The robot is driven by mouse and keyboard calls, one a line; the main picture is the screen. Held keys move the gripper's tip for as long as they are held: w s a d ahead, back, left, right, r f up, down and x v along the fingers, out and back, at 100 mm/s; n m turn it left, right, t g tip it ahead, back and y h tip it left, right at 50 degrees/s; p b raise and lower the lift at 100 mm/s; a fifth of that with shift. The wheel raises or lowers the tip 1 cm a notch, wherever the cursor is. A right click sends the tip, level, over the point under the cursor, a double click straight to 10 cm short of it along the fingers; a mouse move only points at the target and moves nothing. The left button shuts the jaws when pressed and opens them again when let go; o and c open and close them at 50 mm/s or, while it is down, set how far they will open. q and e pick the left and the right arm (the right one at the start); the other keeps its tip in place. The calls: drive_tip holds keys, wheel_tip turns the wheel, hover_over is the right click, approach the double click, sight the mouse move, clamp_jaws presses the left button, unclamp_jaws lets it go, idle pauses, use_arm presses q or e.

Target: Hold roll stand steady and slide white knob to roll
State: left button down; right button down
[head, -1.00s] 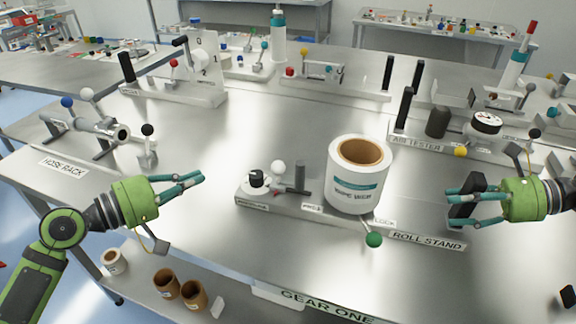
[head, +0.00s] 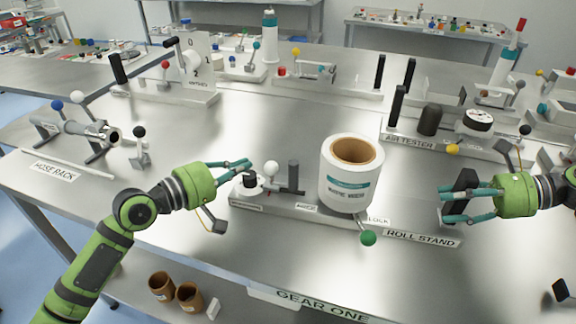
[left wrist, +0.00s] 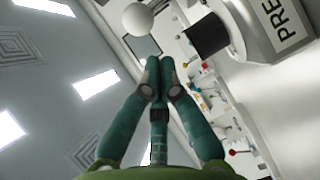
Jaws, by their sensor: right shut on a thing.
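The roll stand (head: 300,210) is a grey base with a white roll (head: 350,185) upright on it, brown core on top. A white knob (head: 271,167) stands left of the roll, near a black knob and a dark post; it also shows in the left wrist view (left wrist: 138,19). My left gripper (head: 247,165) is just left of the white knob, apart from it. Its fingertips are together and empty in the left wrist view (left wrist: 158,68). My right gripper (head: 450,204) is shut on the stand's black handle (head: 466,184) at the right end; its contact is partly hidden.
A green-balled lock lever (head: 368,237) sticks out in front of the roll. The hose rack (head: 85,133) lies at left and the air tester (head: 430,140) behind at right. Brown cores (head: 189,297) are on a lower shelf in front. Bare table lies behind the stand.

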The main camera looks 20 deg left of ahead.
sight(276, 171)
use_arm(q)
drive_tip(key=shift+w+d+f, duration=0.15)
drive_tip(key=shift+w+d, duration=0.05)
drive_tip(key=shift+d, duration=0.65)
use_arm(e)
drive_tip(key=shift+s+f, duration=0.2)
drive_tip(key=shift+f, duration=0.4)
use_arm(q)
drive_tip(key=d, duration=0.5)
drive_tip(key=shift+w, duration=0.1)
use_arm(e)
drive_tip(key=shift+a, duration=0.1)
use_arm(q)
drive_tip(key=a, duration=0.3)
drive_tip(key=s+a, duration=0.1)
drive_tip(key=shift+s+a+r, duration=0.1)
drive_tip(key=shift+a+r, duration=0.05)
drive_tip(key=shift+r, duration=0.2)
drive_tip(key=v, duration=0.9)
drive_tip(key=shift+s, duration=0.4)
drive_tip(key=shift+a+f+b, duration=0.1)
drive_tip(key=shift+f+b, duration=0.1)
drive_tip(key=shift+b, duration=0.1)
use_arm(e)
drive_tip(key=shift+r, duration=0.15)
use_arm(q)
drive_tip(key=shift+w, duration=0.1)
use_arm(e)
drive_tip(key=shift+r, duration=0.15)
